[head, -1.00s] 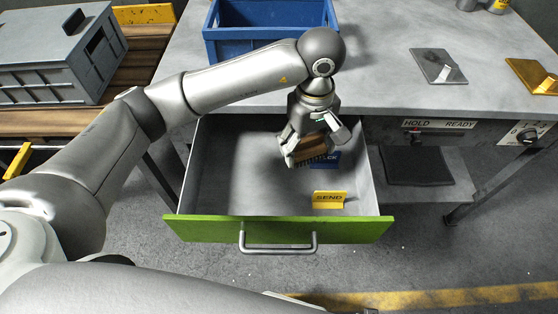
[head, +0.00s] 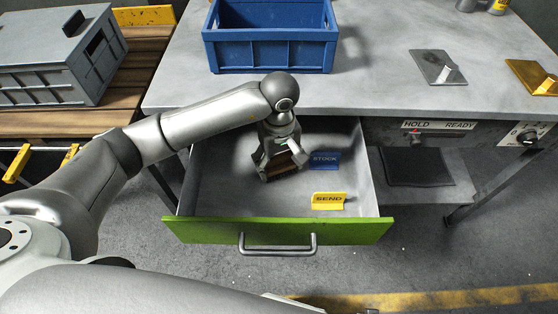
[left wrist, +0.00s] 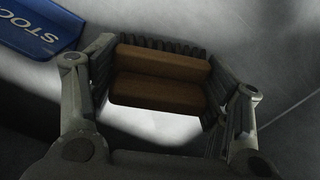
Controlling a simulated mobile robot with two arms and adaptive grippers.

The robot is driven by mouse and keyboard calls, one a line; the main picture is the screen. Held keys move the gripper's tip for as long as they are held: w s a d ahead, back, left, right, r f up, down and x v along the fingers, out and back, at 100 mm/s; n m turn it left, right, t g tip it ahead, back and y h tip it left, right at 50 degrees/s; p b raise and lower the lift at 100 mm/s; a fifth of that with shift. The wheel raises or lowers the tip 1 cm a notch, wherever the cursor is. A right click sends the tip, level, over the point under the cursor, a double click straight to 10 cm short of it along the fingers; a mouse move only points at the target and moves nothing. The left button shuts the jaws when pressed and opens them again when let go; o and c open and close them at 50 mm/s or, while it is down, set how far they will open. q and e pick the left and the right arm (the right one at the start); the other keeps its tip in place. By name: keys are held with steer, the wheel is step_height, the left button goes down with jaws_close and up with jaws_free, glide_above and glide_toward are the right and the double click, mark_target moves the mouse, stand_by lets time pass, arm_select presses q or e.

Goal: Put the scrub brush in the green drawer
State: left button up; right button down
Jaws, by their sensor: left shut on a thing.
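The green drawer (head: 350,230) is pulled open under the table, with a grey inside and a metal bar handle. I cannot tell whether the bristles touch the drawer floor. My right gripper is not in view.
A blue STOCK sign (head: 324,160) and a yellow SEND sign (head: 328,201) stand in the drawer, right of the gripper. A blue crate (head: 270,54) sits on the table above. A grey crate (head: 58,72) stands on a wooden surface at the left.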

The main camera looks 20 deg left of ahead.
mark_target(279, 157)
arm_select(q)
steer(key=shift+f, duration=0.1)
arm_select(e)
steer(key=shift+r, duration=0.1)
arm_select(q)
steer(key=o, duration=0.9)
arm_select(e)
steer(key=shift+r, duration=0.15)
arm_select(q)
step_height(279, 157, up, 11)
steer(key=shift+r, duration=0.65)
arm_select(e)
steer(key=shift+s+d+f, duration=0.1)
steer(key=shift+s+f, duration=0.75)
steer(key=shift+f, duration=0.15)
arm_select(q)
steer(key=shift+p, duration=0.3)
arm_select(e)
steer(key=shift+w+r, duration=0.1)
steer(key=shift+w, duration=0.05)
